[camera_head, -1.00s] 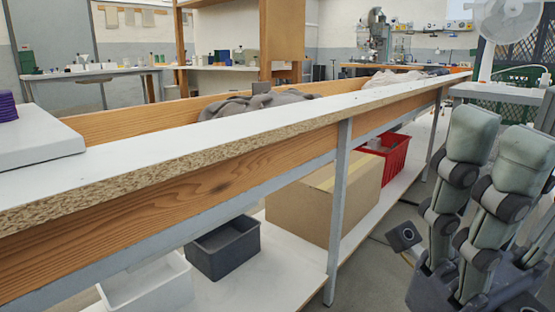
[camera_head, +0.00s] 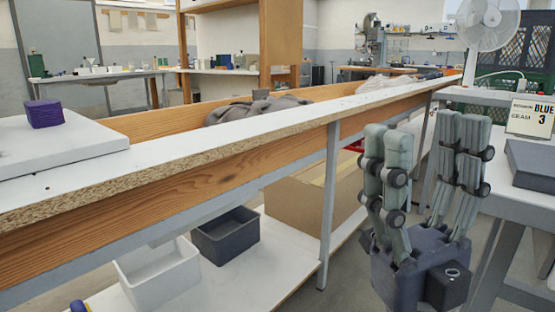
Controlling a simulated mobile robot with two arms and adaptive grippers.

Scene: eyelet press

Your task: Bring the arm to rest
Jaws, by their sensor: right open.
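My right gripper (camera_head: 423,137) is right of the middle, with its grey-green fingers pointing up. Its two sides stand apart with a clear gap, and nothing is between them. In the picture it overlaps the far part of the long workbench and the cardboard box (camera_head: 307,209) under it. I cannot tell its exact distance from the bench. My left gripper is not in view.
The long white workbench (camera_head: 170,152) runs from left to back right. A purple block (camera_head: 45,113) sits on a white slab (camera_head: 62,145). Grey (camera_head: 226,238) and white bins (camera_head: 160,274) stand below. At right is a side table with a "BLUE 3" sign (camera_head: 530,117).

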